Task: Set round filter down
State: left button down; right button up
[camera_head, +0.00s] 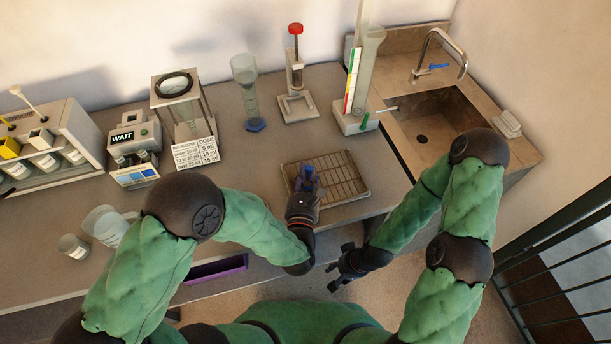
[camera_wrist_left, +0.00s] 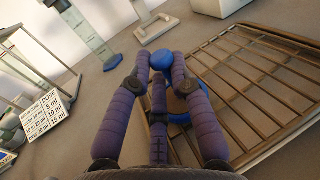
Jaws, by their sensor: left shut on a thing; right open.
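My left gripper (camera_head: 308,178) is above the left part of the wire rack (camera_head: 347,172). In the left wrist view its fingers (camera_wrist_left: 163,72) are shut on a blue round piece, which I take to be the round filter (camera_wrist_left: 162,59). A knob shows between the fingertips, and a wider blue disc shows below, partly hidden by the right finger. The disc overlaps the rack's left edge in this view; I cannot tell whether it touches the rack. My right gripper (camera_head: 346,268) is open and empty, in front of the table edge, away from the rack.
Behind the rack stand a blue-footed glass cylinder (camera_head: 247,92), a red-knobbed stand (camera_head: 297,75) and a tall column (camera_head: 361,85). A dose sign (camera_head: 196,152) and WAIT device (camera_head: 134,150) are left. The sink (camera_head: 432,120) is right. Most of the rack is bare.

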pick_arm(q)
jog(key=shift+r, duration=0.1)
jog(key=shift+f, duration=0.2)
jog(key=c, duration=1.1)
grip_release()
jog(key=shift+r, duration=0.2)
jog(key=shift+s, duration=0.2)
jog(key=s+p, duration=0.1)
jog(key=s, duration=0.5)
jog(key=s+p, duration=0.1)
jog(key=s, duration=0.3)
jog(key=shift+a+r+p, duration=0.1)
jog(key=shift+a+p, duration=0.15)
jog(key=shift+p, duration=0.1)
jog(key=shift+s+a, duration=0.15)
jog(key=shift+s, duration=0.65)
